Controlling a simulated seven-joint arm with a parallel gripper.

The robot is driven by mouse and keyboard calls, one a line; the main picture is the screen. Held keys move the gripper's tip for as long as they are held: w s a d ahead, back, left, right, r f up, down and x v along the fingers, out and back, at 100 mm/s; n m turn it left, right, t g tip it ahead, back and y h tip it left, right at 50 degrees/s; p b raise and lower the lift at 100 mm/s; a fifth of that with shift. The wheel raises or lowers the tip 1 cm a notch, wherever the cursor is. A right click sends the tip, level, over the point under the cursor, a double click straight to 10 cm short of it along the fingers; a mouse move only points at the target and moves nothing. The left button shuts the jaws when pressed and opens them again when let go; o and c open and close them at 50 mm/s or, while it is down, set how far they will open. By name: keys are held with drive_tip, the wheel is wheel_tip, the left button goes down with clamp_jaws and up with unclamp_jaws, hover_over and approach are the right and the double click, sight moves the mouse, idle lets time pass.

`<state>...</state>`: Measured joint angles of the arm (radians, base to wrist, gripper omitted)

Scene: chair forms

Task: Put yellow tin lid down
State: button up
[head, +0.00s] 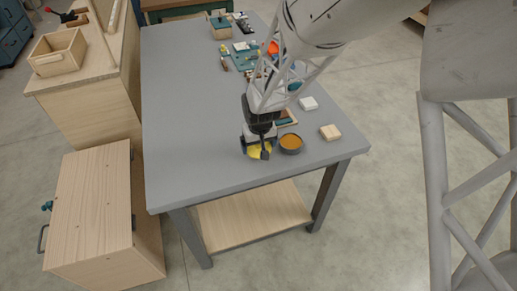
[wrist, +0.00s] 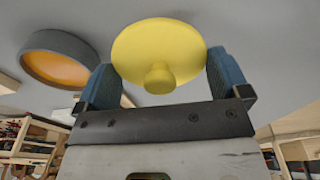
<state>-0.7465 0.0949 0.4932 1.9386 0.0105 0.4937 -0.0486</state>
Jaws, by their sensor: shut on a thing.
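The yellow tin lid (wrist: 158,45) is a round disc with a small knob, and it sits between the two blue-padded fingers of my gripper (wrist: 163,80) in the wrist view. My gripper is shut on it. In the head view, my gripper (head: 262,150) is low over the near part of the grey table, and the yellow lid (head: 254,152) shows partly behind a finger. I cannot tell whether the lid touches the table. A round dark tin with an orange inside (head: 291,143) stands just right of the lid; it also shows in the wrist view (wrist: 58,60).
A small pale wooden block (head: 330,132) and a white block (head: 308,103) lie right of the tin. Several small items lie farther back on the grey table (head: 190,130). The table's left and near-left surface is clear. A wooden cabinet (head: 95,215) stands left.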

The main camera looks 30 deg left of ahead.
drive_tip(key=shift+f, duration=1.3)
drive_tip(key=shift+f, duration=0.1)
drive_tip(key=o, duration=0.5)
drive_tip(key=r, duration=0.8)
drive_tip(key=s+d+r, duration=0.1)
drive_tip(key=r, duration=0.3)
drive_tip(key=shift+r, duration=0.1)
drive_tip(key=shift+d, duration=0.1)
